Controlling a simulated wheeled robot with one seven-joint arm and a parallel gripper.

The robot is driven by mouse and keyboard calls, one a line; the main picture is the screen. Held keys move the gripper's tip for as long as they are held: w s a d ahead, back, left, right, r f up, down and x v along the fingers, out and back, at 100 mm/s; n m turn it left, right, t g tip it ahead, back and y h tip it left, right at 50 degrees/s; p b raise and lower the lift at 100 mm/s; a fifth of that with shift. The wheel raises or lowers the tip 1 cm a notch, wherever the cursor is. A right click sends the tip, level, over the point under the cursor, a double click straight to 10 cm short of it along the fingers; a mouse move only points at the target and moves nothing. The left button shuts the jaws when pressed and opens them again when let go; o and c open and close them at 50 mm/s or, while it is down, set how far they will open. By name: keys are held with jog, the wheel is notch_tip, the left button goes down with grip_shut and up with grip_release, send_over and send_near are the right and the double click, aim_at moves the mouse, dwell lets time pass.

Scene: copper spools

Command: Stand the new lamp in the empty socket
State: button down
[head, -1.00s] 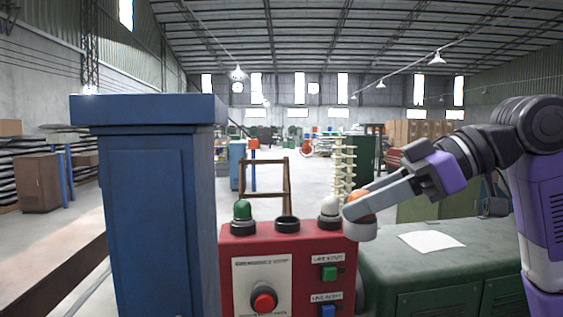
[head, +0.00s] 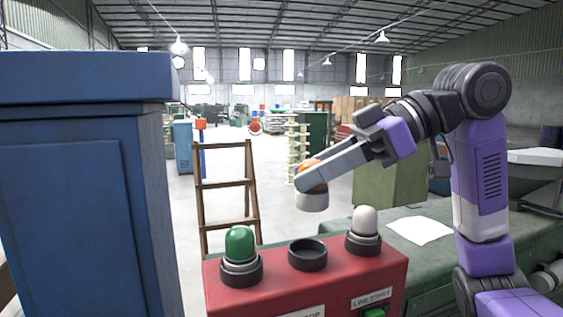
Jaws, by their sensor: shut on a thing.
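My gripper (head: 306,178) is shut on the new lamp (head: 312,199), which has an orange top and a pale grey base. The fingers hide much of the orange part. I hold the lamp in the air, above and behind the red control box (head: 290,285) in the picture. The empty socket (head: 307,254) is a black ring on the box's top, in the middle. A green lamp (head: 240,245) stands in the socket to its left, and a white lamp (head: 364,224) stands in the one to its right.
A tall blue cabinet (head: 70,190) fills the left side. A green bench (head: 455,240) with a white paper (head: 420,230) lies right of the box. A wooden ladder (head: 226,184) stands behind it. The air around the held lamp looks clear.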

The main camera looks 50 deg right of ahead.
aim_at(310, 205)
jog(key=shift+w+d, duration=0.15)
jog(key=shift+w, duration=0.2)
jog(key=shift+f, duration=1.3)
jog(key=shift+f+b, duration=1.15)
jog(key=shift+f, duration=0.2)
jog(key=shift+s+f+b, duration=0.1)
jog(key=shift+f+b, duration=1)
jog(key=shift+f, duration=0.55)
dwell(1.0)
jog(key=c, duration=0.9)
grip_release()
jog(key=shift+o, duration=0.2)
jog(key=shift+b+v, duration=0.85)
jog(key=shift+v, duration=3.05)
